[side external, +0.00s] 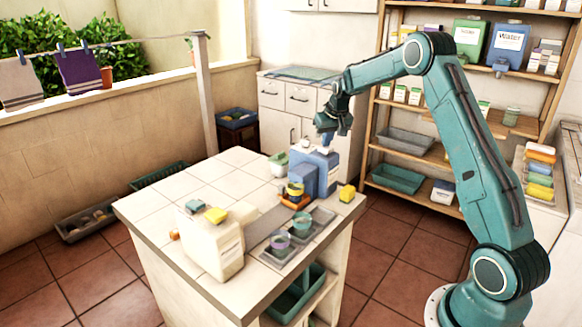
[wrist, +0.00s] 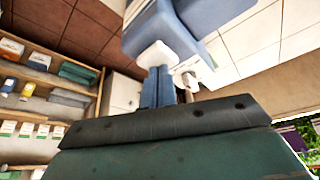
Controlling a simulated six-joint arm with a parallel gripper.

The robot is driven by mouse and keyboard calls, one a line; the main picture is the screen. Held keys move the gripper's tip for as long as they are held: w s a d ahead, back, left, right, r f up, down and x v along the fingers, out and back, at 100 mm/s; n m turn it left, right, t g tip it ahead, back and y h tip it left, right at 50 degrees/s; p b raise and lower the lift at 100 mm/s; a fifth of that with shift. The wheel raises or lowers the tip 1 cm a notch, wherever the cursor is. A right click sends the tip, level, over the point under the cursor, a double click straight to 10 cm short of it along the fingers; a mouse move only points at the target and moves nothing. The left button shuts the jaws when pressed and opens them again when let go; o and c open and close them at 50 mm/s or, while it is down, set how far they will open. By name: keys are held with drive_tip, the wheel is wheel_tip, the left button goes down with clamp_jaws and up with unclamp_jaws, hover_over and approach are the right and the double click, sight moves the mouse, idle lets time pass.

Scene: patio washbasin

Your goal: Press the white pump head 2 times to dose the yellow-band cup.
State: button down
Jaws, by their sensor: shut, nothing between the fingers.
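The blue dispenser (side external: 305,178) stands near the far right corner of the tiled counter, and its body also shows in the wrist view (wrist: 150,30). A white pump head (wrist: 155,55) projects from it. My gripper (side external: 328,138) is above the dispenser, pointing down. Its fingers are together with nothing between them, and in the wrist view the fingertips (wrist: 158,72) are right at the pump head; I cannot tell whether they press it. The cup with the yellow band (side external: 296,189) stands on an orange base in front of the dispenser. Its contents are not readable.
A cream jug (side external: 212,245) is at the counter's front left. A yellow block (side external: 346,193) sits right of the dispenser. The counter's left half is mostly clear.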

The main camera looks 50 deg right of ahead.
drive_tip(key=shift+f, duration=0.3)
drive_tip(key=shift+r, duration=1.3)
drive_tip(key=shift+r, duration=0.1)
wheel_tip(320, 180, up, 6)
drive_tip(key=shift+f, duration=0.1)
idle(0.9)
